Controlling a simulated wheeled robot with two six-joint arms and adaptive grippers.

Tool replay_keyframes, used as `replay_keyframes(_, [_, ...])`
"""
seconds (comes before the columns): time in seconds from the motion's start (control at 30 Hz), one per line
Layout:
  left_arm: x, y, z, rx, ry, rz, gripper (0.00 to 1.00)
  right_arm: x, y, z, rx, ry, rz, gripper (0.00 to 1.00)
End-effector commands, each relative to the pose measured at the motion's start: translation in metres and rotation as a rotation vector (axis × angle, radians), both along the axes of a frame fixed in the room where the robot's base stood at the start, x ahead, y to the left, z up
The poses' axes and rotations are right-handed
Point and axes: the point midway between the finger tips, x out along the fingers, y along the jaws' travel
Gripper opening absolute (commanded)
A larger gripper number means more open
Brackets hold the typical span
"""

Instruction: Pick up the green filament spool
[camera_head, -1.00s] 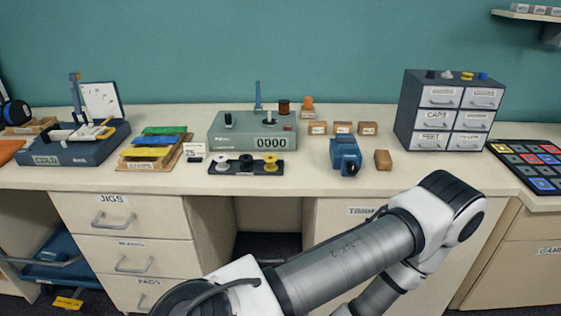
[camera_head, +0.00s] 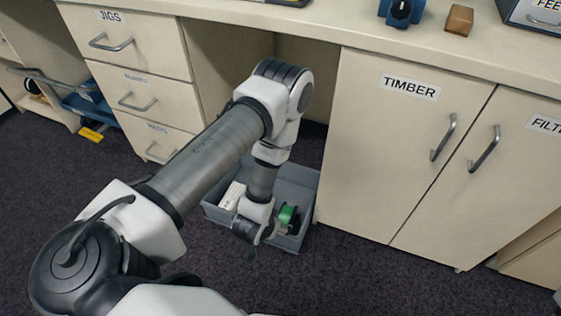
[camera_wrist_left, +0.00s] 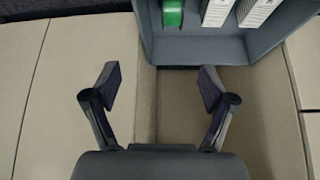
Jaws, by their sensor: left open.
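The green filament spool (camera_head: 287,215) sits in a grey bin (camera_head: 297,177) on the floor under the desk. My left arm reaches down over the bin and hides part of it. My left gripper (camera_head: 247,236) is at the bin's near side, left of the spool; its fingers are hard to make out there. In the left wrist view the gripper (camera_wrist_left: 159,77) is open and empty. The spool (camera_wrist_left: 172,14) is at the top edge, beyond the fingertips and apart from them, partly cut off.
White boxes (camera_wrist_left: 218,12) lie in the bin beside the spool. The bin's wall (camera_wrist_left: 210,51) lies between the fingers and the spool in the wrist view. The timber cabinet (camera_head: 400,150) is close at right, drawers (camera_head: 150,98) at left. Dark carpet (camera_head: 350,275) in front is clear.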

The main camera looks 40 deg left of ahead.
Motion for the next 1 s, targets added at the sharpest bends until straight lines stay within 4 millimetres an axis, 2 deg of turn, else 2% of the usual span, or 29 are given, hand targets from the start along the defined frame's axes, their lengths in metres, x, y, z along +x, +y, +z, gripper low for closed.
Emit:
replay_keyframes(0.03, [0.015,0.006,-0.063,0.010,-0.063,0.014,0.83,0.000,0.000,-0.062,0.000,0.000,0.000,0.40])
replay_keyframes(0.2, [0.063,0.025,-0.149,0.050,-0.293,0.052,0.83,0.000,0.000,-0.155,0.000,-0.001,-0.001,0.40])
replay_keyframes(0.3, [0.082,0.034,-0.178,0.071,-0.400,0.070,0.83,0.000,0.000,-0.191,0.000,-0.001,-0.001,0.40])
replay_keyframes(0.4, [0.092,0.040,-0.189,0.084,-0.464,0.079,0.83,0.000,0.000,-0.206,0.000,-0.002,-0.001,0.40])
replay_keyframes(0.5, [0.099,0.043,-0.192,0.090,-0.496,0.083,0.83,0.000,0.000,-0.212,0.000,-0.003,-0.001,0.40])
replay_keyframes(0.67, [0.118,0.048,-0.199,0.091,-0.502,0.084,0.83,0.001,0.000,-0.222,0.000,-0.005,-0.003,0.40])
replay_keyframes(0.9, [0.153,0.058,-0.217,0.090,-0.501,0.083,0.83,0.002,-0.001,-0.257,-0.001,-0.009,-0.010,0.40])
replay_keyframes(1.0, [0.164,0.061,-0.220,0.090,-0.498,0.083,0.83,0.003,-0.001,-0.262,-0.001,-0.010,-0.012,0.40])
